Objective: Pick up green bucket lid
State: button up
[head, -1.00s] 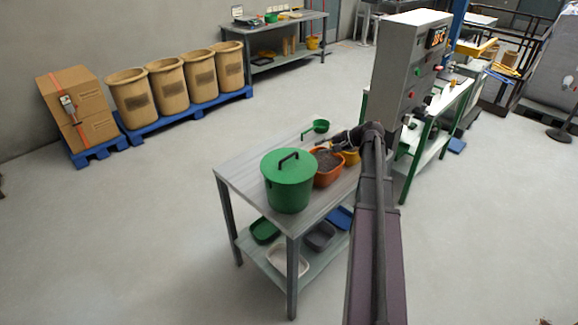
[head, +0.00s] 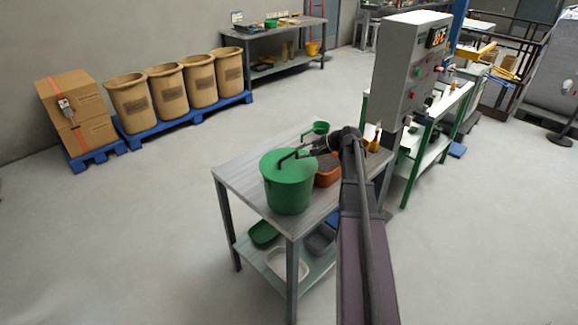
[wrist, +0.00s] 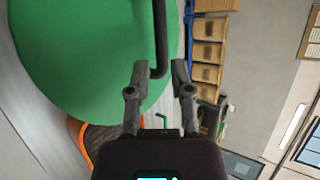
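The green bucket lid (head: 272,166) sits on the green bucket (head: 288,196) at the front of the grey table. Its dark handle (head: 286,156) stands up from the top. My gripper (head: 304,150) is at the right side of the handle, just above the lid. In the wrist view the lid (wrist: 80,50) fills the upper left. There the handle (wrist: 160,35) runs down to the gap between my open fingers (wrist: 160,70). The left fingertip looks very close to the handle's bent end; I cannot tell whether they touch.
An orange tub (head: 328,170) with dark contents stands right beside the bucket, under my arm. A green scoop (head: 318,128) lies behind. The grey table (head: 235,178) has bare room at its left. A grey control cabinet (head: 405,75) rises to the right.

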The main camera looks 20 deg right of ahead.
aim_at(293, 154)
jog(key=shift+b+x, duration=1.05)
jog(key=shift+x, duration=0.9)
jog(key=shift+w+a+f+b, duration=0.3)
jog(key=shift+w+a, duration=0.05)
jog(key=shift+a, duration=0.1)
grip_shut()
